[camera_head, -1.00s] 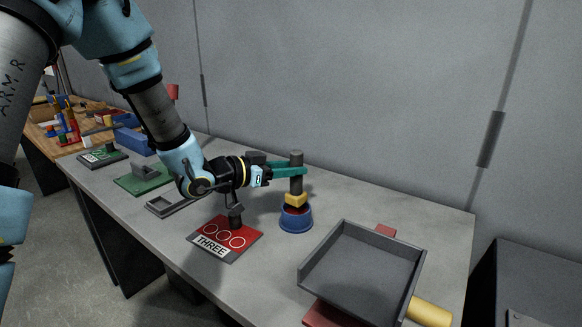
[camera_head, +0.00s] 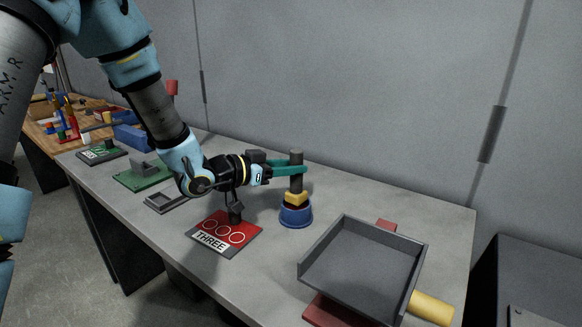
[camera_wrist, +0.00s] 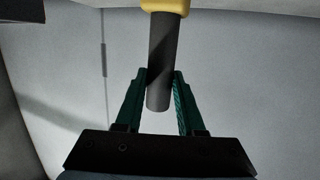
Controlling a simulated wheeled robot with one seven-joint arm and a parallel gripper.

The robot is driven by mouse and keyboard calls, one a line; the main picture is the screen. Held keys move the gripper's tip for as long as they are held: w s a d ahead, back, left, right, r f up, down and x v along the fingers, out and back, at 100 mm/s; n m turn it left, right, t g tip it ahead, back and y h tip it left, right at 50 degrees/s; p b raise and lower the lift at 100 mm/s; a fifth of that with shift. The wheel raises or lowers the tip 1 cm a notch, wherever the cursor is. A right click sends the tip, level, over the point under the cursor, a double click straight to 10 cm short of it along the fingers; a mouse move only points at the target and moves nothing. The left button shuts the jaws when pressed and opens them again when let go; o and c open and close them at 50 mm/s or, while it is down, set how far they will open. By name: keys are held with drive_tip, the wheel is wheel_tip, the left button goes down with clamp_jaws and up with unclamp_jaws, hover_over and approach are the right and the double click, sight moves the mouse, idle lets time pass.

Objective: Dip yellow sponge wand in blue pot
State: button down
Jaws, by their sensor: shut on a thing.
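The sponge wand has a dark grey handle (camera_head: 296,158) and a yellow sponge (camera_head: 297,198) at its lower end. My gripper (camera_head: 287,169) is shut on the handle, with its green fingers on either side. The wand is upright over the blue pot (camera_head: 296,215), and the sponge sits at the pot's mouth. I cannot tell how deep its lower part goes. In the wrist view the handle (camera_wrist: 163,65) stands between the fingers (camera_wrist: 158,100), with the yellow part (camera_wrist: 166,5) at the top edge.
A red board marked THREE (camera_head: 222,233) with ring outlines lies left of the pot. A grey tray (camera_head: 362,268) stands to the right, with a yellow cylinder (camera_head: 431,308) beside it. A green board (camera_head: 143,178) and a small grey frame (camera_head: 163,202) lie further left. A wall rises behind.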

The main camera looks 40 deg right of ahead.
sight(291, 178)
drive_tip(key=shift+f+b, duration=1.5)
drive_tip(key=shift+f, duration=0.3)
drive_tip(key=shift+r, duration=0.2)
idle(0.9)
wheel_tip(291, 178, up, 10)
drive_tip(key=p, duration=0.8)
drive_tip(key=shift+r, duration=0.15)
idle(0.9)
